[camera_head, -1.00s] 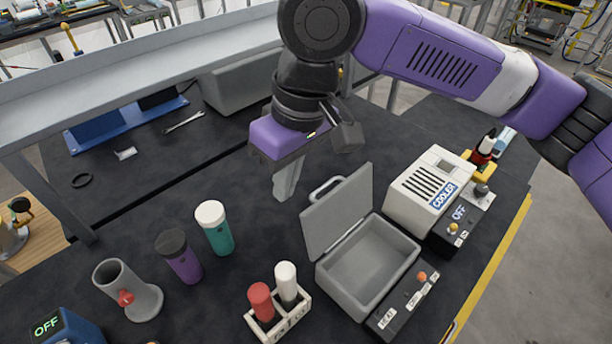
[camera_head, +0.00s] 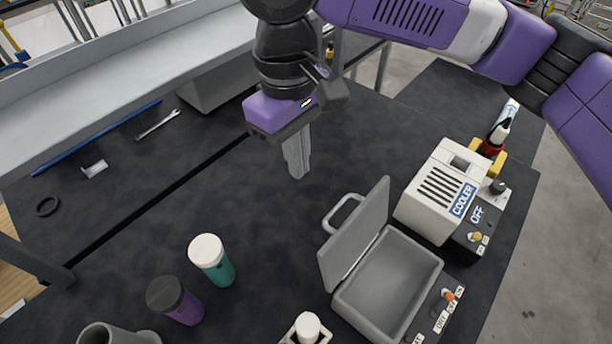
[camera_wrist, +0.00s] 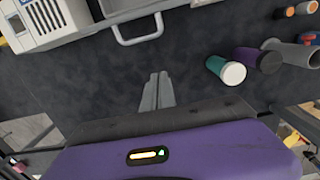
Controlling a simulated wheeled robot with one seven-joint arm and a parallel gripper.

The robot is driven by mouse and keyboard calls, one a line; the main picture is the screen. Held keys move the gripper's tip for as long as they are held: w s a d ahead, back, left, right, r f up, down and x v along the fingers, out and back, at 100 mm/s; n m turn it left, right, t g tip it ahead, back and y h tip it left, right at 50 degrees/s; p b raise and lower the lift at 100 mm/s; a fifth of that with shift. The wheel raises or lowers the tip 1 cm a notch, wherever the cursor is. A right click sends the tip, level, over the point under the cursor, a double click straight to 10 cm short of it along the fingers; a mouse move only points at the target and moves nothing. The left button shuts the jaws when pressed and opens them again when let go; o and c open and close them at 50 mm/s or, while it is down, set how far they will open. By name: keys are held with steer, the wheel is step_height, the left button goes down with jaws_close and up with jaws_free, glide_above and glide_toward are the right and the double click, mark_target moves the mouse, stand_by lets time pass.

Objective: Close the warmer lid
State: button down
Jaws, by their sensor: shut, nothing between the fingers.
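The warmer is an open grey box (camera_head: 437,265) at the lower right of the head view, with an empty inside. Its grey lid (camera_head: 357,236) stands up, tilted back to the left, with a loop handle (camera_head: 343,214) on its outer face. In the wrist view the handle (camera_wrist: 139,30) shows at the top centre. My gripper (camera_head: 299,174) is shut and empty, pointing down, above and behind the lid in the head view and apart from it. Its closed fingers also show in the wrist view (camera_wrist: 157,85).
A white cooler (camera_head: 436,190) stands right of the warmer. A teal bottle (camera_head: 216,265) and a purple bottle (camera_head: 184,306) stand to the left. A grey cup (camera_head: 105,334) is at the bottom left. The table between gripper and bottles is clear.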

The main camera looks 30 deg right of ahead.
mark_target(348, 228)
steer(key=s+d+f+p, duration=0.1)
steer(key=s+f, duration=0.3)
steer(key=f, duration=0.4)
steer(key=shift+d+p, duration=0.3)
steer(key=shift+p, duration=0.4)
